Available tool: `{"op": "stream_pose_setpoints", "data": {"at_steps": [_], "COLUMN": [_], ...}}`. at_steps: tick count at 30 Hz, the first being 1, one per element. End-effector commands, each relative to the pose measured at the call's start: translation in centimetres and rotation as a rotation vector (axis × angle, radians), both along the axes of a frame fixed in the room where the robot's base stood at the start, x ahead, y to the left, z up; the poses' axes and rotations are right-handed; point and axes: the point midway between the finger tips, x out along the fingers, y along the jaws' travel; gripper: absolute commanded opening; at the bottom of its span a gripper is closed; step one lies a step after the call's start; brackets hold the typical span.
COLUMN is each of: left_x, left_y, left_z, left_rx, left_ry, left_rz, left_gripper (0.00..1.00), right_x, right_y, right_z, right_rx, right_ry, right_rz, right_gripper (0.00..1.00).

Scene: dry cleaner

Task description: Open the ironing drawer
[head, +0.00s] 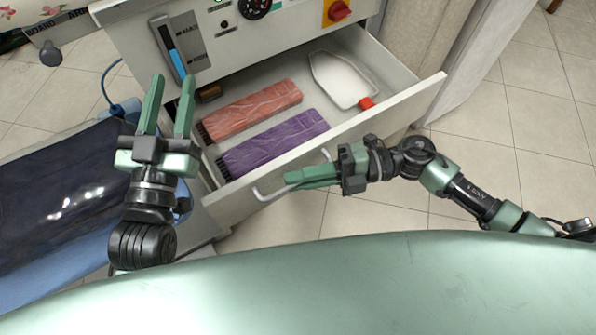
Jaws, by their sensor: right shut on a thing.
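The ironing drawer (400,104) is white and pulled out from the pale cabinet (228,45). My left gripper (172,82) is open and empty, fingers pointing up in the picture, left of the drawer's contents.
The cabinet panel has a red knob (339,11) and a blue level gauge (172,50). A dark, shiny covered item on blue cloth (60,195) lies at the left. Tiled floor (500,130) is clear at the right.

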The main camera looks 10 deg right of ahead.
Motion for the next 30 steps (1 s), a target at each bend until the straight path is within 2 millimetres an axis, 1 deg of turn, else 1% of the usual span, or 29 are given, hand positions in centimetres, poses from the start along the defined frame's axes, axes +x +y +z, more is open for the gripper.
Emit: {"op": "stream_pose_setpoints", "data": {"at_steps": [7, 8, 9, 10, 20, 23, 30], "left_x": [0.0, 0.0, 0.0, 0.0, 0.0, 0.1, 0.4], "left_y": [0.0, 0.0, 0.0, 0.0, 0.0, 0.0, 0.3], "left_z": [0.0, 0.0, 0.0, 0.0, 0.0, -0.3, -2.8], "left_rx": [0.0, 0.0, 0.0, 0.0, 0.0, 0.006, 0.04], "left_ry": [-0.001, -0.001, -0.001, -0.001, -0.001, 0.021, 0.151], "left_rz": [0.0, 0.0, 0.0, 0.0, 0.001, 0.001, 0.008], "left_gripper": [0.36, 0.36, 0.36, 0.36, 0.36, 0.36, 0.36], "right_x": [0.0, 0.0, 0.0, 0.0, 0.0, 0.0, 0.0], "right_y": [0.0, 0.0, 0.0, 0.0, -0.2, -1.2, -5.4], "right_z": [-0.1, -0.1, -0.1, -0.1, 0.0, 0.0, 0.4], "right_rx": [-0.002, -0.002, -0.002, -0.002, -0.002, -0.004, -0.005], "right_ry": [0.0, 0.0, 0.0, 0.0, 0.0, 0.002, 0.003], "right_rz": [-0.001, -0.001, -0.001, -0.001, -0.001, -0.001, -0.001], "right_gripper": [0.0, 0.19, 0.3, 0.33, 0.33, 0.33, 0.33]}}
